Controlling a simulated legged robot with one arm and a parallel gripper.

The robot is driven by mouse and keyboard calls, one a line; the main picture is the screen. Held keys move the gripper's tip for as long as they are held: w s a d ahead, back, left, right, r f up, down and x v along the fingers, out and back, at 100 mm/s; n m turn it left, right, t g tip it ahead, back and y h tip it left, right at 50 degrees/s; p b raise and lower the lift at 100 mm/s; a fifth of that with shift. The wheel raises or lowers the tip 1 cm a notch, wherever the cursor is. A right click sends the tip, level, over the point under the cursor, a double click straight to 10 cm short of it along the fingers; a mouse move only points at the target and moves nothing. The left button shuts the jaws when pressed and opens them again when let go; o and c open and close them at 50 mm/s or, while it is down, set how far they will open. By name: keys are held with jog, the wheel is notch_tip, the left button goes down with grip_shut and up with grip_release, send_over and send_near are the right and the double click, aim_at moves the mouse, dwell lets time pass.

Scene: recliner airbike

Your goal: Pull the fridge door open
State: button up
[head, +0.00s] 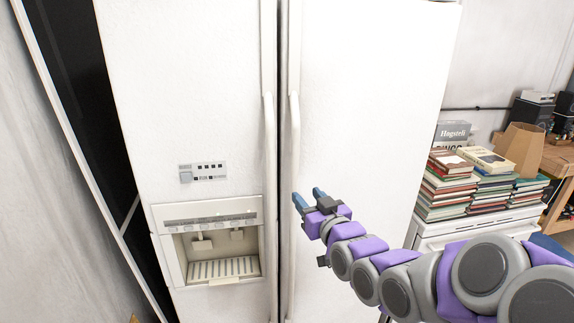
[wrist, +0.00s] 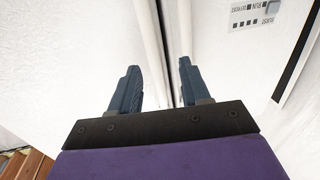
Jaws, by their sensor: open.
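A white two-door fridge stands in front of me. Its right door (head: 370,110) and left door (head: 180,90) look shut, with a dark seam between them. Each door has a long white vertical handle beside the seam: the right handle (head: 294,140) and the left handle (head: 269,140). My gripper (head: 308,195) is open and empty, in front of the right door, just right of its handle in the head view. In the wrist view, which looks upside down, the right handle (wrist: 151,42) runs between the spread blue fingers (wrist: 159,68). I cannot tell whether they touch it.
The left door has a control panel (head: 203,172) and a recessed dispenser (head: 212,245). Stacked books (head: 445,185) lie on a white surface (head: 470,225) to the right of the fridge. A dark gap (head: 80,110) and a wall (head: 40,200) are on the left.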

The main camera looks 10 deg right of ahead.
aim_at(296, 175)
jog(key=w, duration=0.3)
jog(key=w+a+p, duration=0.1)
jog(key=w, duration=0.5)
jog(key=shift+w+a+r, duration=0.1)
jog(key=shift+w+a, duration=0.15)
jog(key=shift+a, duration=0.1)
jog(key=w+d, duration=0.2)
jog(key=w, duration=0.1)
jog(key=shift+w, duration=0.1)
jog(key=shift+a, duration=0.9)
jog(key=shift+c, duration=1.1)
jog(key=shift+d, duration=0.4)
jog(key=shift+c, duration=1.4)
jog(key=shift+a, duration=0.1)
grip_shut()
